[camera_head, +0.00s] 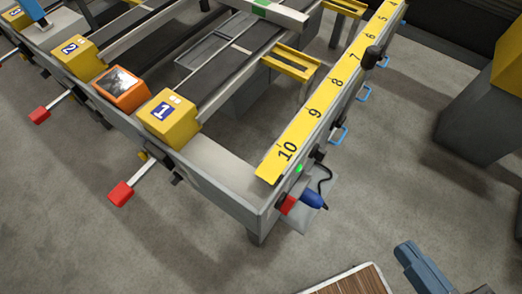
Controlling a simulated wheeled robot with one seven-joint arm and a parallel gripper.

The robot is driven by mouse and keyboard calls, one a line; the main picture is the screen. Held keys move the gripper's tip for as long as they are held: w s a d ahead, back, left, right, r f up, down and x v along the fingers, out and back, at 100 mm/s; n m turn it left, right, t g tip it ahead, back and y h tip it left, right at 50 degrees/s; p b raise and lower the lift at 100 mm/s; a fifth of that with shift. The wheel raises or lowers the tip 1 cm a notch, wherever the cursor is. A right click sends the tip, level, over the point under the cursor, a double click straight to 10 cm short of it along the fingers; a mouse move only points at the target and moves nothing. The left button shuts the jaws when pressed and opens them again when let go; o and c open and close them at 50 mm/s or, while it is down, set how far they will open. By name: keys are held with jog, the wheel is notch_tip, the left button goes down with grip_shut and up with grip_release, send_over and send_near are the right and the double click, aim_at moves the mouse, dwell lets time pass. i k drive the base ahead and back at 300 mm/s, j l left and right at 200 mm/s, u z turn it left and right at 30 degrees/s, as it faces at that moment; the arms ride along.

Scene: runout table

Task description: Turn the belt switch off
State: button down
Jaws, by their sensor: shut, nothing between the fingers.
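A red switch part (286,205) sits at the near corner of the table frame, below the end of the yellow scale. A small green light (299,168) glows just above it on the frame's side. A blue handle-like piece (312,200) with a dark tip is right beside the red part, and a black cord loops above it. Which of these is the belt switch's moving part is too small to tell. A blue-grey piece at the bottom right looks like part of my arm; no gripper fingers can be made out.
The runout table's grey frame (215,190) carries a numbered yellow scale (322,98), yellow blocks marked 1 (165,122) and 2 (75,58), and an orange box (121,90). Red-ended rods (121,194) stick out left. A wood-topped item (350,282) is at bottom.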

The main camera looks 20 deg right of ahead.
aim_at(285, 202)
jog(key=j+u, duration=0.15)
jog(key=k+l, duration=0.35)
jog(key=k+l+z, duration=0.15)
jog(key=k+l, duration=0.25)
jog(key=l, duration=0.15)
